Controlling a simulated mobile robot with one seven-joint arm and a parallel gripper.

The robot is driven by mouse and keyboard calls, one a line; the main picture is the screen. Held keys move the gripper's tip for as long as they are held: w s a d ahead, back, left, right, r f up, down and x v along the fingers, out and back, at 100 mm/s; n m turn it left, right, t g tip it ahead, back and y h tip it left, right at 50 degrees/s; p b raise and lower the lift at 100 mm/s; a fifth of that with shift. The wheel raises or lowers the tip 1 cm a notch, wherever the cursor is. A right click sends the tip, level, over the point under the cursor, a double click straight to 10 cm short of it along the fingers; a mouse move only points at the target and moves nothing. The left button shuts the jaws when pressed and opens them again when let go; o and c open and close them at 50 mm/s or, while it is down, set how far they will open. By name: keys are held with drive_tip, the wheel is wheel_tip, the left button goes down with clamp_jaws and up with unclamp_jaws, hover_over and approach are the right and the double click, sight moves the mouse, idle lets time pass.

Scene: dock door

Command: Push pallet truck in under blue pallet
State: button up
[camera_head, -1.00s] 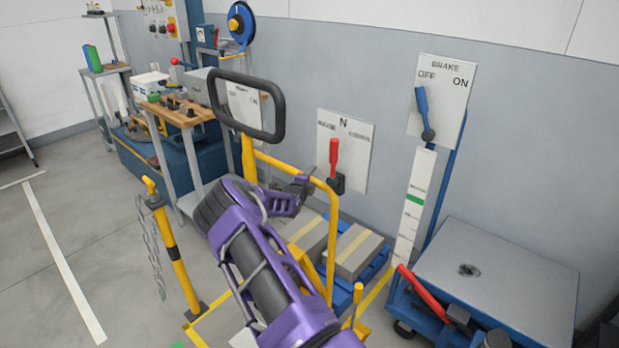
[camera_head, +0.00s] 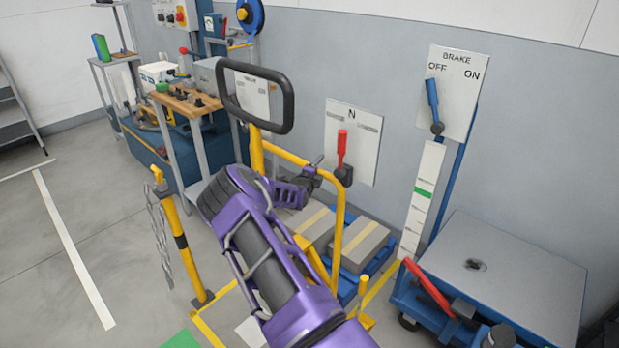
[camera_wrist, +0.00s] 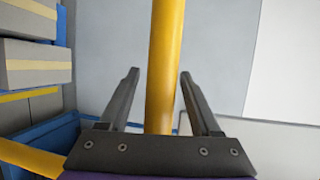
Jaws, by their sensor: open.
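The pallet truck is yellow, with a black loop handle (camera_head: 232,105) at upper centre and a yellow tube frame (camera_head: 338,225) in the head view. The blue pallet (camera_head: 346,292) is low behind this frame, partly hidden, and carries grey boxes with yellow bands. My gripper (camera_head: 314,172), on the purple arm, is beside the upper part of the frame, below the handle. In the wrist view my gripper (camera_wrist: 159,76) is open, with a yellow tube (camera_wrist: 165,55) between its fingers in the picture. Gaps show on both sides. The truck's forks are hidden.
A yellow post (camera_head: 180,242) with a chain stands left. A blue cart (camera_head: 505,285) with a grey top stands right. Lever panels marked N (camera_head: 366,152) and BRAKE (camera_head: 456,75) are at the wall. A workbench (camera_head: 185,104) is behind; open floor lies left.

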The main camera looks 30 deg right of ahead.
drive_tip(key=p+v, duration=0.2)
drive_tip(key=v, duration=1.4)
drive_tip(key=shift+r, duration=0.2)
drive_tip(key=shift+a, duration=0.1)
